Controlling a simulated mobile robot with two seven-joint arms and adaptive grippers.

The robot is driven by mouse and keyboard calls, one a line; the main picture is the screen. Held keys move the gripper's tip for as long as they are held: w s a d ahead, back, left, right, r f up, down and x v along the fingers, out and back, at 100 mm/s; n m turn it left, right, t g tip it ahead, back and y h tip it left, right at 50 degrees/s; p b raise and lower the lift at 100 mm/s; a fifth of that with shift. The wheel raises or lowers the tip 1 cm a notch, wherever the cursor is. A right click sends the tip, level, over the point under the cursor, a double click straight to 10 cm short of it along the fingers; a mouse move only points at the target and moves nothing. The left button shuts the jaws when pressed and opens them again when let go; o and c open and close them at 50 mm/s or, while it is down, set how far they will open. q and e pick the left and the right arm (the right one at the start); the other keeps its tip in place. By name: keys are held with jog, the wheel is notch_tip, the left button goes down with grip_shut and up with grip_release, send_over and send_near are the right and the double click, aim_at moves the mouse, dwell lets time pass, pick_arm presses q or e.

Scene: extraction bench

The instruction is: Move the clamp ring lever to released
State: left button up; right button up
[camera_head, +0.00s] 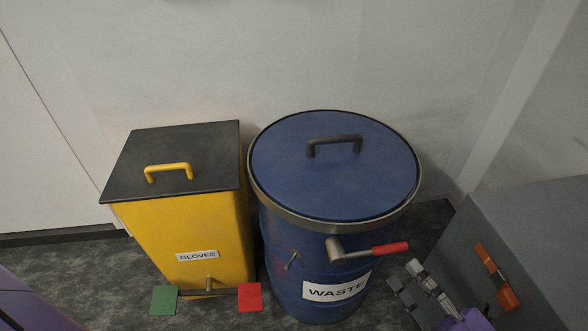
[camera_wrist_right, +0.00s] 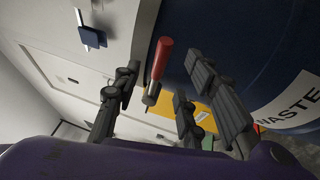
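The clamp ring lever (camera_head: 375,250) has a grey metal block and shaft and a red grip. It sits on the front of the blue waste drum (camera_head: 290,235), just below the metal clamp ring (camera_head: 335,219), and points right. My right gripper (camera_head: 403,276) is below and right of the red grip in the head view. In the right wrist view, the red grip (camera_wrist_right: 161,60) shows between the spread fingers of my open right gripper (camera_wrist_right: 160,88). I cannot tell whether any finger touches it. My left gripper is not in view.
A yellow gloves bin (camera_head: 190,235) with a black lid stands left of the drum, with green (camera_head: 164,300) and red (camera_head: 250,297) pedals in front. A grey cabinet (camera_head: 530,245) with an orange handle (camera_head: 497,276) stands close on the right. A wall is behind.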

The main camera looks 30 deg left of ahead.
aim_at(391, 248)
jog(key=x, duration=0.7)
jog(key=shift+f+b, duration=0.1)
jog(key=shift+b, duration=0.25)
jog(key=shift+w, duration=0.1)
jog(key=shift+c, duration=0.4)
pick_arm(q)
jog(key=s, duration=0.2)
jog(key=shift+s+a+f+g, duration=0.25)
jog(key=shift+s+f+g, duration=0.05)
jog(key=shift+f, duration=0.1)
pick_arm(e)
grip_shut()
